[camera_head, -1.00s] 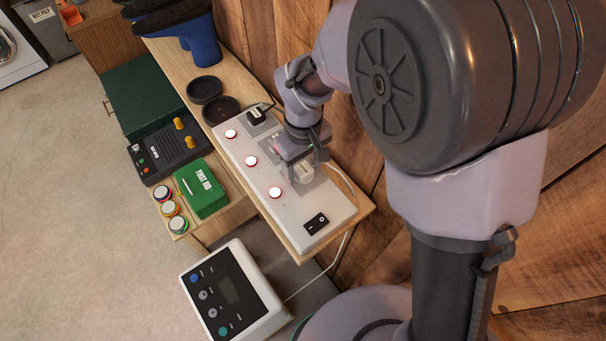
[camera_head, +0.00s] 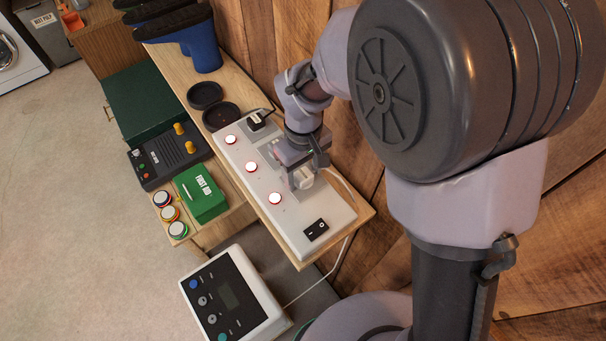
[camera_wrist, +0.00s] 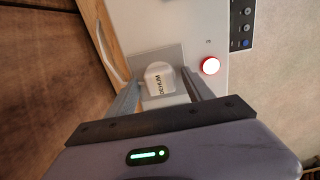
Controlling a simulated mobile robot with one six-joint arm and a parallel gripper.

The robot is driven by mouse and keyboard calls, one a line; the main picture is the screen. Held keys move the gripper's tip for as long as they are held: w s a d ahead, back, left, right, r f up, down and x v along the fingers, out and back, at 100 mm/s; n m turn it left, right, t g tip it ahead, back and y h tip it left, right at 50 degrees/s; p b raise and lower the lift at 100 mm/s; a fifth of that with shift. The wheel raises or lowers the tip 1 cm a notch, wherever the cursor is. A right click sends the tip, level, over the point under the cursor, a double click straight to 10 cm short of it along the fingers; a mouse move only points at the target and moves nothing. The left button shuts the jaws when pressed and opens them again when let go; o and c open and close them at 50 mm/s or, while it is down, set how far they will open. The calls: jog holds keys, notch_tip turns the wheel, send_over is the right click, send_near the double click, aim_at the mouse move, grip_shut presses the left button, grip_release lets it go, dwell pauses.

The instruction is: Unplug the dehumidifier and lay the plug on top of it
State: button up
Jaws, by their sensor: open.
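In the wrist view the plug (camera_wrist: 160,78) carries dark lettering that seems to read DEHUM. My gripper (camera_wrist: 160,92) is open, with one finger on each side of the plug. Small gaps seem to show, but I cannot tell whether either finger touches. In the head view my gripper (camera_head: 302,172) hides part of the plug and strip. The dehumidifier (camera_head: 262,300), a white box with a dark control panel, stands below the shelf; its panel (camera_wrist: 243,22) shows in the wrist view.
A green first aid box (camera_head: 203,193) and a black control box (camera_head: 170,153) lie left. Blue boots (camera_head: 203,45) stand behind. The wooden wall is close on the right.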

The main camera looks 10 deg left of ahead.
aim_at(303, 174)
grip_shut()
jog(key=shift+r, duration=0.1)
jog(key=shift+r+p, duration=2.4)
jog(key=shift+r, duration=0.55)
